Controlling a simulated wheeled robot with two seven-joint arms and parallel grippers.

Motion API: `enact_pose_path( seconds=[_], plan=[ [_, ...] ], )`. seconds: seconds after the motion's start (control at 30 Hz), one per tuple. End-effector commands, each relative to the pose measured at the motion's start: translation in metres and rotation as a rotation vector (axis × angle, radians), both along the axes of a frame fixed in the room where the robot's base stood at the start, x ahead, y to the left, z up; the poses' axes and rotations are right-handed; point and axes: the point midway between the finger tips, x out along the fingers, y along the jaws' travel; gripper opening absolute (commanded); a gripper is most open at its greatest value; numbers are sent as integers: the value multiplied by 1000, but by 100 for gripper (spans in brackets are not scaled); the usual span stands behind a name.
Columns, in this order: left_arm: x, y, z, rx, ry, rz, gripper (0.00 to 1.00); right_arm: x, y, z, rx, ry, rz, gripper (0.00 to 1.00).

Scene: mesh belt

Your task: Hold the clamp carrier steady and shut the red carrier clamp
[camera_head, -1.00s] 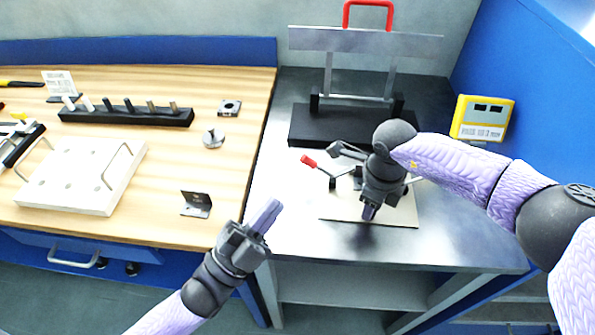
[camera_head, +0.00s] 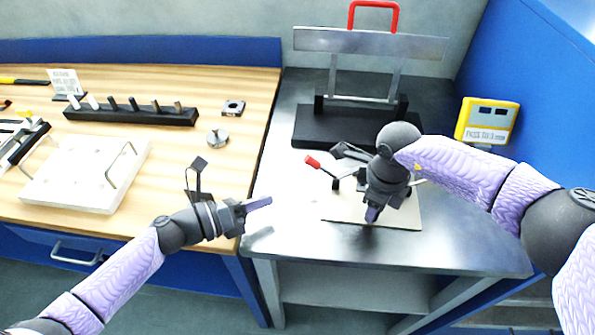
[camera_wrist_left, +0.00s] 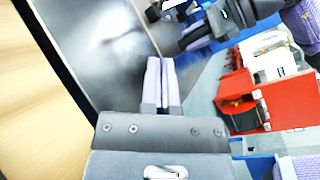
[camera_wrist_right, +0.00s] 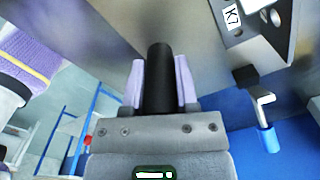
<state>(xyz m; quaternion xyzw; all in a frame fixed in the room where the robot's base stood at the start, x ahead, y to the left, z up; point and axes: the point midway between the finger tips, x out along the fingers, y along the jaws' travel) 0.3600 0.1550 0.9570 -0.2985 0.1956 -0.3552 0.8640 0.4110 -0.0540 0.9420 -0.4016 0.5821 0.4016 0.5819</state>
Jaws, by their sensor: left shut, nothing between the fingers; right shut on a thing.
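The clamp carrier is a pale plate (camera_head: 407,217) lying on the steel table, with dark fittings on it. The red carrier clamp shows as a red handle tip (camera_head: 313,161) on a thin arm, sticking out to the upper left of the plate. My right gripper (camera_head: 372,214) is over the plate and hides much of the fittings. In the right wrist view its fingers are shut on a black post (camera_wrist_right: 159,80). My left gripper (camera_head: 258,203) is shut and empty, over the table's left edge, left of the plate and apart from the clamp. Its closed fingers (camera_wrist_left: 162,82) show in the left wrist view.
A black-based stand (camera_head: 310,128) with a red top handle is behind the carrier. A yellow box (camera_head: 487,121) is at the right. The wooden bench (camera_head: 150,215) at left holds a peg rack (camera_head: 130,116) and a white block (camera_head: 85,178). Steel between left gripper and plate is clear.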

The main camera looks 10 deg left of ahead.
Motion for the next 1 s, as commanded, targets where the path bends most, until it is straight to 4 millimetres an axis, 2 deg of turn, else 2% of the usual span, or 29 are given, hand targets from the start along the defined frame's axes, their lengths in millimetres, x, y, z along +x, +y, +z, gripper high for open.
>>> enact_pose_path(
  seconds=[0.27, 0.5, 1.0],
  plan=[
    [41, -45, -6, -3, -3, -2, 0, 0, 0, 0, 0, 0, 0, 0],
    [69, -52, 8, -1, 0, -1, 0, 0, 0, 0, 0, 0, 0, 0],
    [74, -54, 11, 14, 4, -6, 0, 0, 0, 0, 0, 0, 0, 0]
  ],
)
